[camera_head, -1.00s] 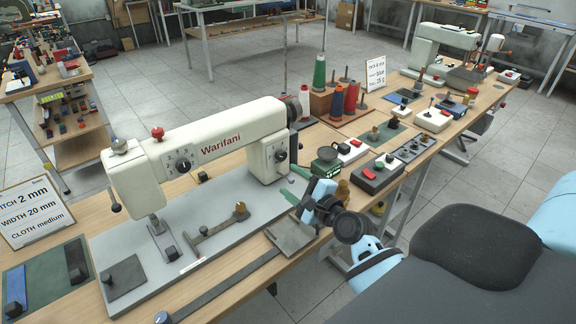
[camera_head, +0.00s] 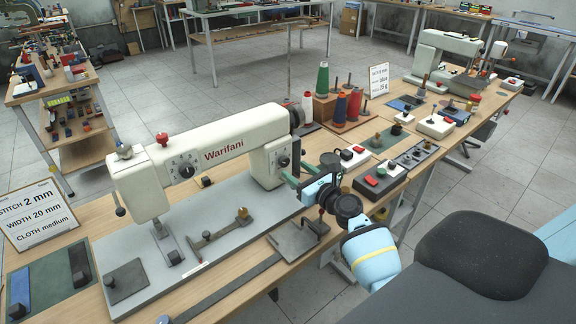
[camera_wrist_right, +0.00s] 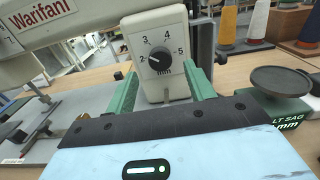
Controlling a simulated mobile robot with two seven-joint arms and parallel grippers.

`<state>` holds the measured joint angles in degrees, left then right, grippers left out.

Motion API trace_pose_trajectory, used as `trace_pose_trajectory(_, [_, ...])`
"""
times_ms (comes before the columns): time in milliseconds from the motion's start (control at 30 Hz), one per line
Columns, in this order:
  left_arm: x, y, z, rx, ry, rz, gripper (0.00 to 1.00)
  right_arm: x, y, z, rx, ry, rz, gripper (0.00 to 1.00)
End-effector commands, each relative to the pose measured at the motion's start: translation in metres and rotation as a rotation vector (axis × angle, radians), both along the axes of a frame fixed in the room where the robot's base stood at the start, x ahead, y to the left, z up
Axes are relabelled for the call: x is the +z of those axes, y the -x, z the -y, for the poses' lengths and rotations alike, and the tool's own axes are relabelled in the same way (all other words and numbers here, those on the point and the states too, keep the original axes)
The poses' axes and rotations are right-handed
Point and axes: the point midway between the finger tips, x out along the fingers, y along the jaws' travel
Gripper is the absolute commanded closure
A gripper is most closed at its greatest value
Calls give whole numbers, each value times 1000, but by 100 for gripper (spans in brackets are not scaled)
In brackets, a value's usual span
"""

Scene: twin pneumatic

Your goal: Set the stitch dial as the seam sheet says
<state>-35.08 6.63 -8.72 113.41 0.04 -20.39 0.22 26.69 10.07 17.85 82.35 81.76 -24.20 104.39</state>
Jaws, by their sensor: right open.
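The seam sheet (camera_head: 37,216) stands at the left and reads stitch 2 mm, width 20 mm, cloth medium. The stitch dial (camera_head: 284,161) is a black knob on the white pillar of the Warifani sewing machine (camera_head: 211,153). In the right wrist view the dial (camera_wrist_right: 159,62) has marks 2 to 5 and mm; its white pointer line seems to face the 2 side. My right gripper (camera_head: 297,174) is open, in front of the dial. In the wrist view its green fingers (camera_wrist_right: 163,85) flank the pillar, apart from the knob. My left gripper is not in view.
Another dial (camera_head: 186,170) sits on the machine's arm. A small scale-like device (camera_wrist_right: 280,90) stands close right of my gripper. Thread spools (camera_head: 338,105) and button boxes (camera_head: 380,179) stand to the right. A metal plate (camera_head: 297,240) lies below my wrist.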

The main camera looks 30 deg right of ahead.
Motion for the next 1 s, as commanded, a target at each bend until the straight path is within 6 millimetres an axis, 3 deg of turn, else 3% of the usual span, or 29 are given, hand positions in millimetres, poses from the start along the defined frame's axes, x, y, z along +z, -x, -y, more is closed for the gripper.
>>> trace_pose_trajectory(300, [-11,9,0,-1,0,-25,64,-3,-38,-3,0,1,-3,46])
trace_pose_trajectory(733, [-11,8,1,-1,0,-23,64,-1,-46,-4,0,3,-1,46])
trace_pose_trajectory(1000, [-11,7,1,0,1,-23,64,-1,-46,-4,0,2,-1,79])
